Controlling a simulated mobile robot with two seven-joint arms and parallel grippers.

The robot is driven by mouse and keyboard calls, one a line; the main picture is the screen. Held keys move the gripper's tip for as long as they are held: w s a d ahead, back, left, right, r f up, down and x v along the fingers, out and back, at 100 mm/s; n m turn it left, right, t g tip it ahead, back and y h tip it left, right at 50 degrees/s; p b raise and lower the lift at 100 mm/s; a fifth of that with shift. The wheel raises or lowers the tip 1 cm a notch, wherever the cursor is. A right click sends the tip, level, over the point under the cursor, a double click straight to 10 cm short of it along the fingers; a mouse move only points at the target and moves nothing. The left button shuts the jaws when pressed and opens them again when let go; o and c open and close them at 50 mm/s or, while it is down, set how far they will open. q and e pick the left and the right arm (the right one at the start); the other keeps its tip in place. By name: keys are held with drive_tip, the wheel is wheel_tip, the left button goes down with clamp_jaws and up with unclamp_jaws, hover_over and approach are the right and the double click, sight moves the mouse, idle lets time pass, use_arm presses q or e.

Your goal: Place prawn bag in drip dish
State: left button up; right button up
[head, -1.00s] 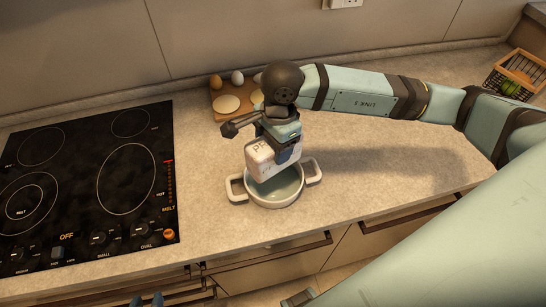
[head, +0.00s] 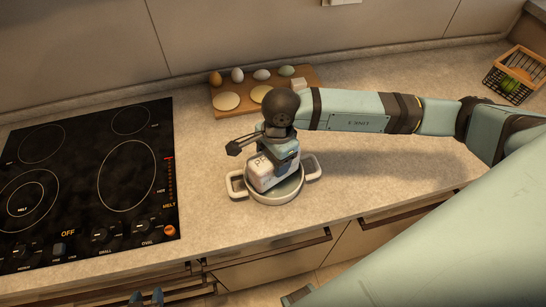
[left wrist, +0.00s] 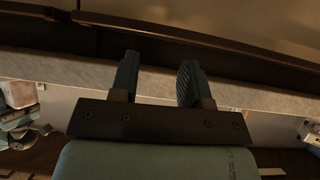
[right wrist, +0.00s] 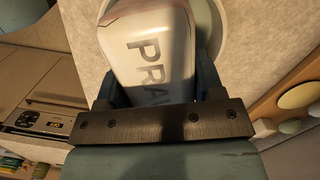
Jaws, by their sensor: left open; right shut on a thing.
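The prawn bag (head: 262,174) is a pale block with dark lettering; in the right wrist view the bag (right wrist: 147,50) shows the letters "PRA". My right gripper (head: 277,165) is shut on it, and the bag is at the opening of the drip dish. The drip dish (head: 290,196) is a round pale dish with two side handles on the counter; its rim (right wrist: 236,20) shows behind the bag in the right wrist view. Whether the bag touches the dish floor is hidden. My left gripper (left wrist: 160,82) is open and empty, low by the cabinet fronts; its tips (head: 147,299) show at the head view's bottom edge.
A black cooktop (head: 90,185) lies left of the dish. A wooden board (head: 312,78) with several eggs and pale discs is behind my right gripper. A wire basket (head: 515,75) stands at the far right. Counter right of the dish is clear beneath my arm.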

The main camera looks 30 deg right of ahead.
drive_tip(key=shift+f+b, duration=0.45)
drive_tip(key=o, duration=1.1)
drive_tip(key=shift+o, duration=0.2)
drive_tip(key=shift+r, duration=0.15)
drive_tip(key=shift+r+p, duration=0.65)
drive_tip(key=shift+p, duration=0.35)
drive_tip(key=shift+r+b, duration=0.3)
drive_tip(key=shift+r, duration=0.05)
drive_tip(key=r, duration=0.3)
drive_tip(key=d+r+b, duration=0.1)
drive_tip(key=r, duration=0.2)
drive_tip(key=r+b, duration=0.1)
drive_tip(key=r, duration=0.3)
drive_tip(key=shift+w+d, duration=0.1)
drive_tip(key=shift+d, duration=0.05)
drive_tip(key=shift+r, duration=0.5)
